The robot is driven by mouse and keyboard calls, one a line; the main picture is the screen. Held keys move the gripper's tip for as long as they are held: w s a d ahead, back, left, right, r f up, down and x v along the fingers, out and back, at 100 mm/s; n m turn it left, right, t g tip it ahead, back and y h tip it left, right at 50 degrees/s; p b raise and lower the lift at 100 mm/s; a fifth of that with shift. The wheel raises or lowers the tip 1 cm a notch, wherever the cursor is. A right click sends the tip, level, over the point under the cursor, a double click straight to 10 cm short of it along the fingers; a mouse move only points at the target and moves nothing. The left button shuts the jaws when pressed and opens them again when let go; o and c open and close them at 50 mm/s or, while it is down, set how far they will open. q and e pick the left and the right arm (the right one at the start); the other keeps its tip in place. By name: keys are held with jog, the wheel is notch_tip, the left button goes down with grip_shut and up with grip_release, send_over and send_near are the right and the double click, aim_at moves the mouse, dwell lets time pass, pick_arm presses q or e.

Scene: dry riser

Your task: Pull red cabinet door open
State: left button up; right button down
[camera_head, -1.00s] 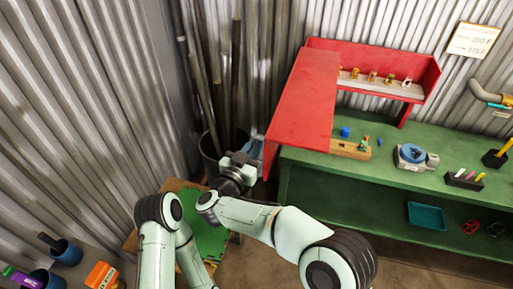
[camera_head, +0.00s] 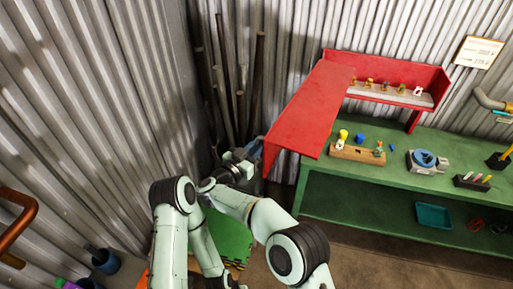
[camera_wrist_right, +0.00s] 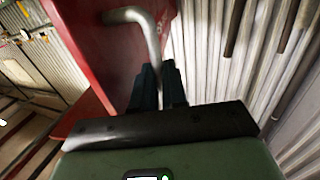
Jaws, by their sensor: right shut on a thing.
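The red cabinet door (camera_head: 305,110) stands swung out from the red cabinet (camera_head: 435,80) on the green bench. The cabinet is open in front, and a row of small figures shows on its shelf. My right gripper (camera_head: 252,152) is at the door's outer left end. In the right wrist view, its dark fingers (camera_wrist_right: 158,78) are closed around the grey curved handle (camera_wrist_right: 135,18), which is fixed to the red door face. The exact contact is partly hidden by the fingers. I cannot make out my left gripper in these views.
The green bench (camera_head: 350,215) holds a wooden block (camera_head: 358,154), a blue-topped device (camera_head: 425,161) and a teal tray (camera_head: 434,216) on its lower shelf. Dark poles (camera_head: 258,80) lean in the corner behind my right gripper. A corrugated wall (camera_head: 80,100) bounds the left.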

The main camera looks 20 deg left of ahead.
jog(key=shift+w+d+r, duration=0.15)
jog(key=shift+w+r, duration=0.1)
jog(key=shift+r, duration=0.05)
jog(key=shift+d, duration=0.1)
jog(key=c, duration=1.2)
grip_release()
jog(key=shift+w+f, duration=0.1)
jog(key=shift+f, duration=0.1)
jog(key=shift+s+a, duration=0.2)
